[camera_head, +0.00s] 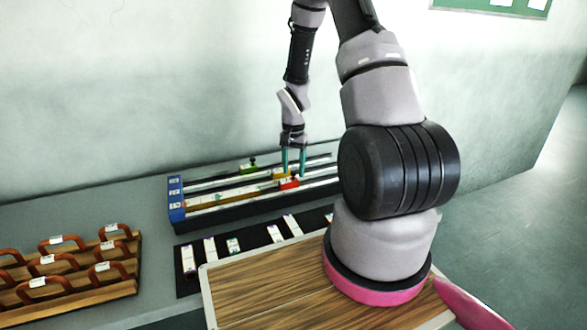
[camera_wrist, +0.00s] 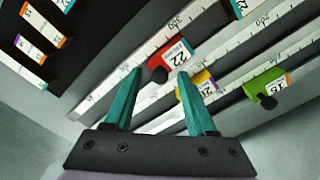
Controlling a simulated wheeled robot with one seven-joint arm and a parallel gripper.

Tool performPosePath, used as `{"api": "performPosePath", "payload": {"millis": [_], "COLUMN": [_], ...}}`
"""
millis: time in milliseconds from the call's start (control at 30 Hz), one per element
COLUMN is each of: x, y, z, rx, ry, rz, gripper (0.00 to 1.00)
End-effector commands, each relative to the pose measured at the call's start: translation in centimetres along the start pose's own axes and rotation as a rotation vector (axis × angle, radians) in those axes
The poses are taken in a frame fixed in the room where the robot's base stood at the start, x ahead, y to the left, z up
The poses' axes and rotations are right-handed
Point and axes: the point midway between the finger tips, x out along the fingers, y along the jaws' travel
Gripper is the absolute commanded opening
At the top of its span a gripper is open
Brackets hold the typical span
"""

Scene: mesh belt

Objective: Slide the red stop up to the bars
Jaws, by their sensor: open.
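The red stop (camera_head: 289,183) sits on the front lane of the rail rack (camera_head: 240,203), and it also shows in the wrist view (camera_wrist: 176,52) with a label and a black knob (camera_wrist: 158,75). Pale bar-like strips (camera_head: 225,199) lie along the front lane to its left; I cannot tell where they end. My gripper (camera_head: 294,173) is open above the red stop. In the wrist view, the teal fingers (camera_wrist: 160,72) appear on either side of the black knob. I cannot tell whether they touch it.
A yellow stop (camera_head: 280,174) and a green stop (camera_head: 250,168) sit on the lanes behind. A blue end block (camera_head: 176,198) closes the rack's left end. A black mat (camera_head: 262,237) with labelled strips lies in front.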

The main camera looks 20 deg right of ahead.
Motion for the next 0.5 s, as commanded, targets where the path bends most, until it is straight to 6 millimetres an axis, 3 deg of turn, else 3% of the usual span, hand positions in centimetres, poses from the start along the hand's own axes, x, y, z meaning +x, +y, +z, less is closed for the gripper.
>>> {"api": "performPosePath", "payload": {"millis": [233, 367, 400, 500], "x": [0.06, 0.05, 0.05, 0.04], "y": [-0.01, -0.01, -0.01, -0.01], "z": [-0.01, -0.01, -0.01, -0.01], "rx": [0.0, 0.0, 0.0, 0.0], "ry": [0.0, 0.0, 0.0, 0.0], "rz": [0.0, 0.0, 0.0, 0.0], "gripper": [0.57, 0.07, 0.0, 0.0]}}
